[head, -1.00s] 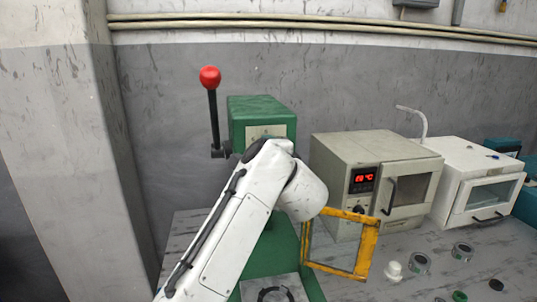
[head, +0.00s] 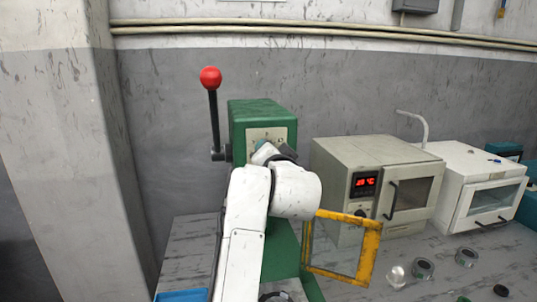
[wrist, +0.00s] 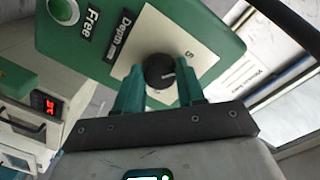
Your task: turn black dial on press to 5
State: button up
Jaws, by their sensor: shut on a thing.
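The green press (head: 250,112) stands at the back of the table, with a red-knobbed lever (head: 210,78) on its left. In the wrist view its black dial (wrist: 160,71) sits on a cream plate (wrist: 150,30) labelled "Depth", with a digit that looks like a 5 near the plate's edge. The dial's white mark points roughly right in that view. My gripper (wrist: 160,82) is shut on the dial, a green finger on each side. In the head view my gripper (head: 266,150) is at the press's front panel and the dial is hidden.
A yellow-framed guard (head: 370,250) swings out right of the press. A beige oven (head: 338,165) with a red display and a white oven (head: 465,190) stand further right. Small round parts (head: 422,268) lie in front of them. A blue tray (head: 182,296) shows at the bottom left.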

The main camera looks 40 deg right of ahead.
jog(key=shift+f+n, duration=0.2)
jog(key=shift+n, duration=0.3)
jog(key=o, duration=1)
jog(key=shift+r, duration=0.15)
jog(key=shift+o, duration=0.2)
jog(key=b+v, duration=0.2)
jog(key=v, duration=0.9)
jog(key=shift+w, duration=0.1)
